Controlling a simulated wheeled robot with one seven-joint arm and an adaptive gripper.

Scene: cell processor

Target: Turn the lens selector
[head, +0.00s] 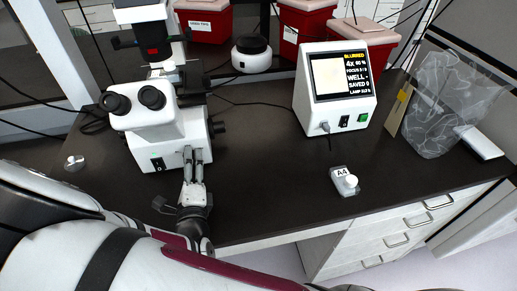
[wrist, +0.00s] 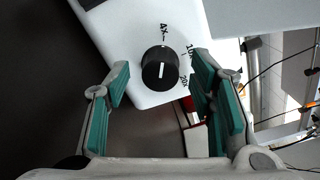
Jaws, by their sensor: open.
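The lens selector is a round black knob (wrist: 158,70) with a white pointer line, on a white face of the microscope. Printed marks sit around it: "4X" above, and "10" and "20X", partly covered, to the right. In the head view the microscope (head: 160,125) stands at the left of the bench, and I cannot make out the selector there. My gripper (wrist: 161,80) is open, with a green-padded finger on each side of the knob and a visible gap to it. In the head view my gripper (head: 194,160) is close at the microscope's front.
A display unit (head: 337,88) reading "BLURRED" and "4X" stands right of the microscope. An "A4" piece with a white knob (head: 345,181) lies nearer the front. Red bins (head: 307,28) stand behind. A clear bag (head: 445,105) is at the right.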

